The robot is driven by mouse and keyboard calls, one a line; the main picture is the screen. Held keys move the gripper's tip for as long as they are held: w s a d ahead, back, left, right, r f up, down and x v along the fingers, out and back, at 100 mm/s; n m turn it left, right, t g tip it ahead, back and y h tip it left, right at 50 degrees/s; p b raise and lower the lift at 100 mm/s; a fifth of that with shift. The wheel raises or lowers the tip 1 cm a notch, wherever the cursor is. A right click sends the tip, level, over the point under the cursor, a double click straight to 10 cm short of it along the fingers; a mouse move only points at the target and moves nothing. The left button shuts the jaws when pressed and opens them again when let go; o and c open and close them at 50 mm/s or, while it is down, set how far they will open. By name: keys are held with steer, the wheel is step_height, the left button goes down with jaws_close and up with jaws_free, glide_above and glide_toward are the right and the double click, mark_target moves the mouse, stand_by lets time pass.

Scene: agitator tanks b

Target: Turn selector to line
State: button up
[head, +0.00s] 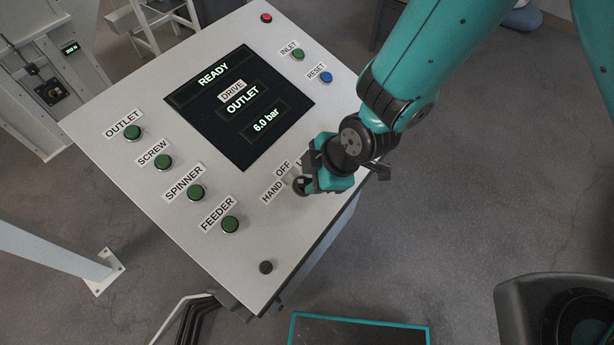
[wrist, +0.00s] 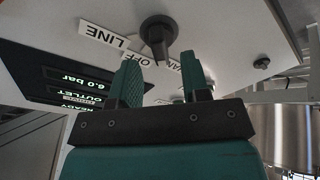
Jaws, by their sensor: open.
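The selector is a dark knob with a raised bar handle, clear in the wrist view (wrist: 158,34) on the light panel. Labels LINE (wrist: 103,35), OFF and a partly hidden HAND lie around it. Its bar points down the picture toward the OFF and HAND side; I cannot tell exactly which. In the head view the selector (head: 299,186) is partly covered by my gripper (head: 311,180). My gripper is open and empty in the wrist view (wrist: 163,78), its two teal fingers apart, just short of the knob. No contact shows.
The tilted panel (head: 190,240) carries a screen (head: 238,108) reading READY, DRIVE OUTLET, 6.0 bar. Green buttons (head: 196,192) line its left side. A blue RESET button (head: 326,77) and a green INLET button (head: 298,54) sit at upper right.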

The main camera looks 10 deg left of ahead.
mark_target(307, 182)
steer(key=shift+x, duration=1.9)
steer(key=c, duration=0.6)
steer(key=shift+o, duration=0.2)
